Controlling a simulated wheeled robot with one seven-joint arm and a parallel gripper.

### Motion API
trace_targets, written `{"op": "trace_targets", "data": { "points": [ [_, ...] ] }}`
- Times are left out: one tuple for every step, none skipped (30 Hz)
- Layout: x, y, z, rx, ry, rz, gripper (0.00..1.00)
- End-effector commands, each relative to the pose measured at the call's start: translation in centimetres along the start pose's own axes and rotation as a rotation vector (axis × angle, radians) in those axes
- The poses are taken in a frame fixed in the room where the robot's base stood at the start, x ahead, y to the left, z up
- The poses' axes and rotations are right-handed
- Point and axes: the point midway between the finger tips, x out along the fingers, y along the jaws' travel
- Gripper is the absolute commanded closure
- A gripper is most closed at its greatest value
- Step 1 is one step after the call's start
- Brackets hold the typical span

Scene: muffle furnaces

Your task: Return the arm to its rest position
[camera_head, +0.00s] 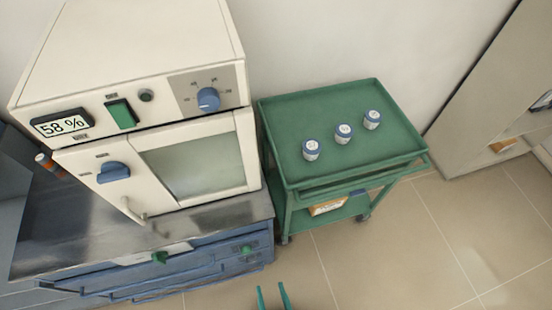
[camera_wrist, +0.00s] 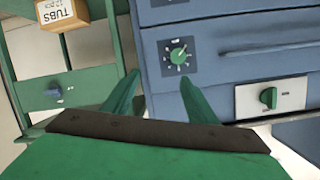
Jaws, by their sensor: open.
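My gripper (camera_head: 272,297) shows at the bottom edge of the head view as two green fingertips held apart. In the wrist view its two green fingers (camera_wrist: 160,95) are also apart with nothing between them. They point toward the blue cabinet front, near a green knob (camera_wrist: 178,54). The rest of my arm is out of the head view.
A cream furnace (camera_head: 195,160) reading 58 % stands, door shut, on a blue cabinet (camera_head: 205,265). A green cart (camera_head: 290,115) carries three small tubs (camera_head: 343,133); a box (camera_head: 328,206) lies on its lower shelf. The floor (camera_head: 400,250) at right is clear.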

Motion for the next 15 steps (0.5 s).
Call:
{"op": "trace_targets", "data": {
  "points": [
    [-1.2, -0.6, -2.4, -0.021, 0.014, 0.028, 0.47],
    [-1.8, -1.0, -3.7, -0.035, 0.021, 0.042, 0.47],
    [-2.5, -1.6, -5.4, -0.054, 0.029, 0.062, 0.47],
    [-3.0, -2.0, -6.8, -0.069, 0.035, 0.077, 0.47],
    [-3.5, -2.4, -8.2, -0.083, 0.041, 0.092, 0.47],
    [-4.2, -3.0, -10.1, -0.102, 0.048, 0.113, 0.47],
    [-4.7, -3.3, -11.5, -0.117, 0.054, 0.13, 0.47],
    [-5.1, -3.7, -12.9, -0.13, 0.058, 0.146, 0.47],
    [-5.7, -4.2, -14.7, -0.148, 0.064, 0.166, 0.47],
    [-6.1, -4.5, -16.1, -0.16, 0.069, 0.181, 0.47],
    [-6.4, -4.8, -17.3, -0.171, 0.072, 0.195, 0.47],
    [-6.9, -5.1, -18.7, -0.184, 0.075, 0.212, 0.47],
    [-7.1, -5.3, -19.7, -0.194, 0.079, 0.224, 0.47],
    [-7.4, -5.5, -20.6, -0.201, 0.08, 0.234, 0.47],
    [-7.7, -5.7, -21.6, -0.212, 0.083, 0.246, 0.47]
  ]
}}
